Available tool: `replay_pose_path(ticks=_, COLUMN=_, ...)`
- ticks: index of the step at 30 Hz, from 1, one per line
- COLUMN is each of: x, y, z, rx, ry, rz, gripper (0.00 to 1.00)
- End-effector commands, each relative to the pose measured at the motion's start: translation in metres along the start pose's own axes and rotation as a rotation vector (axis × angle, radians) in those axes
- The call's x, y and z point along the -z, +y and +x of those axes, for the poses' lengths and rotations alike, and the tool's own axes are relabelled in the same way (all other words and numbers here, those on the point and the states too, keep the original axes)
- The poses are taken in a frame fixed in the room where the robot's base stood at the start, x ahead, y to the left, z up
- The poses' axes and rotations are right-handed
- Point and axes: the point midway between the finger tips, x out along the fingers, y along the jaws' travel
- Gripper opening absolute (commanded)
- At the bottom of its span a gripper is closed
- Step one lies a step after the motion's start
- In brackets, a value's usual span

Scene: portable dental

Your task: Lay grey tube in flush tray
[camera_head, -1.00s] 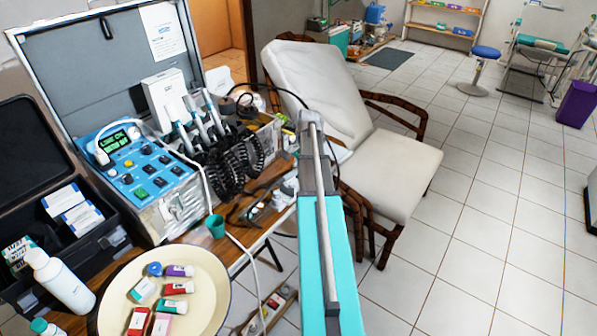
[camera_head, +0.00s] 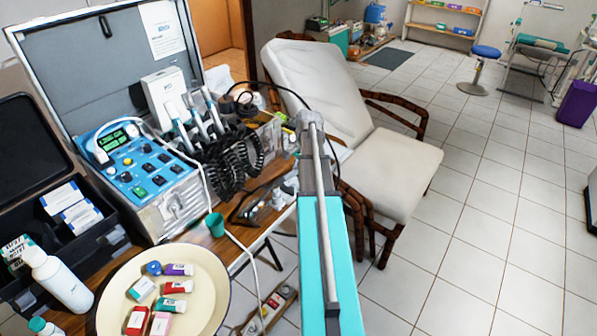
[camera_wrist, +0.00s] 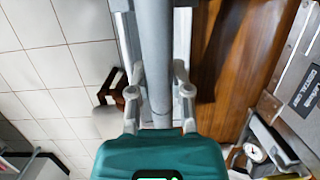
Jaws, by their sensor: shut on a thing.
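The grey tube (camera_wrist: 158,60) runs lengthwise up the middle of the wrist view, between the two fingers of my gripper (camera_wrist: 155,12). My gripper is shut on it. The tube's far end is cut off by the top edge of the picture. In the head view my teal and grey arm reaches forward over the floor, just right of the wooden table; I cannot make out the gripper or the tube clearly there. I cannot pick out the flush tray with certainty in either view.
A white reclining chair (camera_head: 395,175) stands beyond. Tiled floor (camera_head: 480,240) at right is clear.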

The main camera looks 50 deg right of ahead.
Motion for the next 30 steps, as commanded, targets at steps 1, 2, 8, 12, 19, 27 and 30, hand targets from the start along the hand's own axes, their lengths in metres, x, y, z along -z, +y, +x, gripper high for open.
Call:
replay_pose_path(ticks=1, x=0.000, y=0.000, z=0.001, rx=0.000, ry=0.000, rz=0.000, gripper=0.00)
replay_pose_path(ticks=2, x=0.000, y=0.000, z=0.001, rx=0.000, ry=0.000, rz=0.000, gripper=0.00)
replay_pose_path(ticks=8, x=0.001, y=0.000, z=0.002, rx=0.000, ry=0.000, rz=0.000, gripper=0.00)
replay_pose_path(ticks=12, x=0.001, y=0.000, z=0.002, rx=0.000, ry=0.000, rz=0.000, gripper=0.00)
replay_pose_path(ticks=19, x=0.001, y=0.000, z=0.004, rx=0.000, ry=0.000, rz=0.000, gripper=0.00)
replay_pose_path(ticks=27, x=0.003, y=0.001, z=0.013, rx=0.000, ry=0.000, rz=0.000, gripper=0.00)
replay_pose_path(ticks=30, x=0.004, y=0.001, z=0.015, rx=0.000, ry=0.000, rz=0.000, gripper=0.00)
